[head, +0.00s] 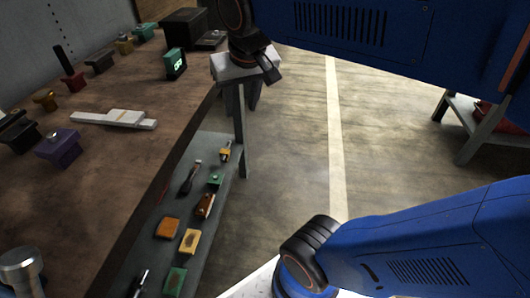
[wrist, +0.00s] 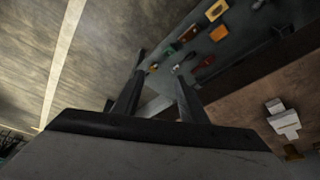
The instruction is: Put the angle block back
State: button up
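My gripper (head: 268,72) hangs beyond the bench's far right corner in the head view, tilted down. In the wrist view its two dark fingers (wrist: 158,88) stand apart, with no held thing visible between them. I cannot tell which object is the angle block. A pale, flat stepped piece (head: 115,119) lies on the bench top, well left of my gripper; it also shows in the wrist view (wrist: 284,120). Small blocks lie on the lower shelf, among them an orange one (head: 167,229) and a yellow one (head: 189,241).
The brown bench top (head: 110,165) holds several clamp-like tools, a purple one (head: 58,147), a green display box (head: 175,63) and a black box (head: 184,27). The grey shelf (head: 225,175) sits below. Open floor (head: 290,140) lies right; another table (head: 480,130) stands farther right.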

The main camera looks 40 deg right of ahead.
jog(key=s+f+n, duration=0.2)
jog(key=s+f, duration=0.7)
jog(key=f, duration=0.1)
jog(key=shift+d+t+y, duration=0.3)
jog(key=shift+d+t, duration=0.1)
dwell(0.6)
